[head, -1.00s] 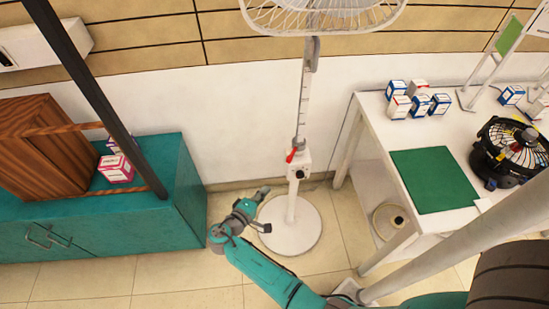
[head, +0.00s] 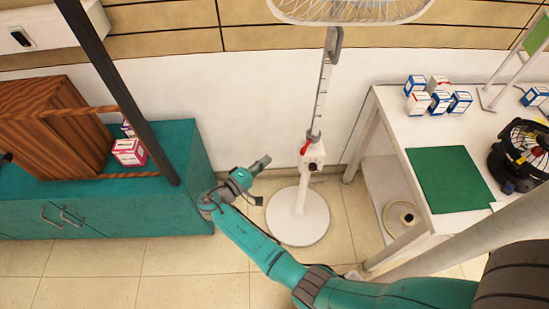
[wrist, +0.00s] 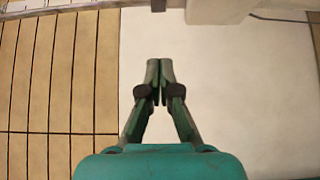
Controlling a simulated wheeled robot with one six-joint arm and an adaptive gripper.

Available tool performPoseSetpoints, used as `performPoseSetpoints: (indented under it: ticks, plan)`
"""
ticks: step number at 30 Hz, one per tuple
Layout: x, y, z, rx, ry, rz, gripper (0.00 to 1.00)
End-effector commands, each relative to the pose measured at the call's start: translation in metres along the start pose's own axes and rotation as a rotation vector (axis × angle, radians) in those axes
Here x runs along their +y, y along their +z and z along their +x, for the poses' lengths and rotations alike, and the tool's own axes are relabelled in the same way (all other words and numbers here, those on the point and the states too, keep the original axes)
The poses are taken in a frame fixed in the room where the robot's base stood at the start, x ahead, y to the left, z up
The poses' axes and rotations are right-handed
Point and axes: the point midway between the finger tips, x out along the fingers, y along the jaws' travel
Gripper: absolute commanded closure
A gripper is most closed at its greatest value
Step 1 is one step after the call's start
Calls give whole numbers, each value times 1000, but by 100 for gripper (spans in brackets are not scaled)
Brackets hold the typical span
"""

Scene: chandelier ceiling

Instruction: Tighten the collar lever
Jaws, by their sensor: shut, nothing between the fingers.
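The fan's scaled pole (head: 321,100) rises above the block to a white cage, and a round white base (head: 297,217) stands on the floor. My gripper (head: 265,161) is left of the lever in the head view, apart from it, at a slightly lower height in the picture. In the wrist view my gripper (wrist: 160,80) has its fingertips together with nothing between them. The lever does not show in the wrist view.
A teal cabinet (head: 190,190) with a wooden box (head: 50,130) stands left. A white table (head: 392,130) with a green mat (head: 449,180), small boxes and a black fan (head: 520,157) stands right. A dark post (head: 118,92) crosses the left side. The floor around the base is clear.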

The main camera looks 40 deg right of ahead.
Motion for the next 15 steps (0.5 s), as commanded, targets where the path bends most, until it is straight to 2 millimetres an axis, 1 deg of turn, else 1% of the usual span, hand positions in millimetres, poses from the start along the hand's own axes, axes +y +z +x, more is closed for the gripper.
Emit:
performPoseSetpoints:
  ticks: [1,12,14,15]
  plan:
    - [0,1,9,-4,0,0,100]
    - [0,1,77,-5,0,0,100]
    - [0,1,88,-5,0,0,100]
    - [-1,5,91,-3,-1,-1,100]
